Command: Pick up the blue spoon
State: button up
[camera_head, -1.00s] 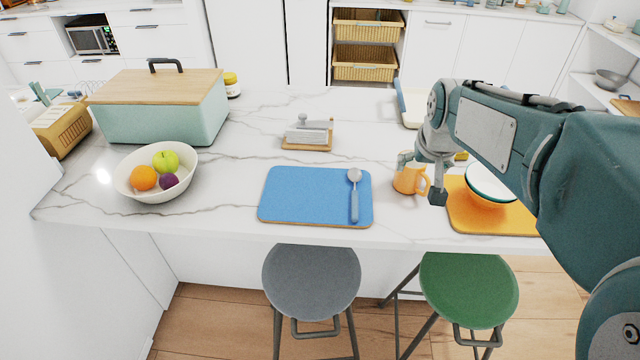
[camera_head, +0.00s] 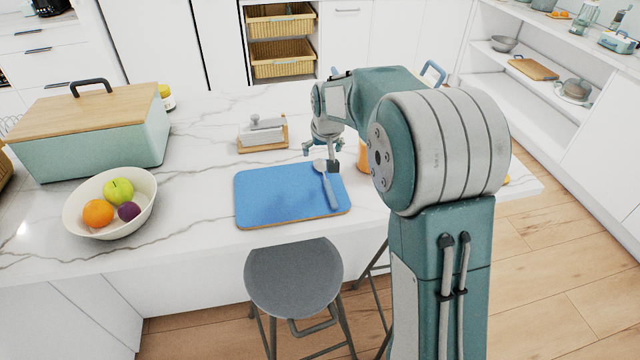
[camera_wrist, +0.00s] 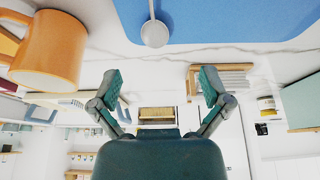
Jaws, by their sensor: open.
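The spoon (camera_head: 330,191), with a blue-grey handle and a pale bowl, lies on the right part of the blue board (camera_head: 275,195). Its bowl points away from me and its handle toward the counter's front edge. My gripper (camera_head: 321,158) is over the counter by the board's far right edge, close to the spoon's bowl. In the wrist view, my gripper (camera_wrist: 160,78) has its two fingers spread wide with nothing between them. The spoon's bowl (camera_wrist: 155,34) shows there beyond the fingertips, with the blue board (camera_wrist: 215,20) behind it; most of the handle is cut off.
An orange mug (camera_wrist: 50,50) stands beside the gripper; in the head view my arm mostly hides it (camera_head: 363,155). A butter dish (camera_head: 262,133) is behind the board. A fruit bowl (camera_head: 85,222) and a bread box (camera_head: 90,130) stand left. A grey stool (camera_head: 293,280) is in front.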

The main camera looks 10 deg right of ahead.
aim_at(321, 169)
jog(key=shift+w+d+f, duration=0.25)
jog(key=shift+d+f, duration=0.1)
jog(key=shift+f, duration=0.3)
jog(key=shift+w+d+f, duration=0.25)
jog(key=shift+d+f, duration=0.05)
jog(key=shift+f, duration=0.3)
jog(key=x, duration=0.2)
jog(key=a+x, duration=0.1)
jog(key=x, duration=0.2)
jog(key=shift+s+a+f, duration=0.1)
jog(key=shift+s, duration=0.05)
jog(key=shift+f, duration=0.2)
jog(key=shift+d, duration=0.5)
jog(key=shift+c, duration=0.3)
jog(key=c, duration=1.1)
jog(key=shift+a, duration=0.3)
jog(key=shift+c, duration=0.4)
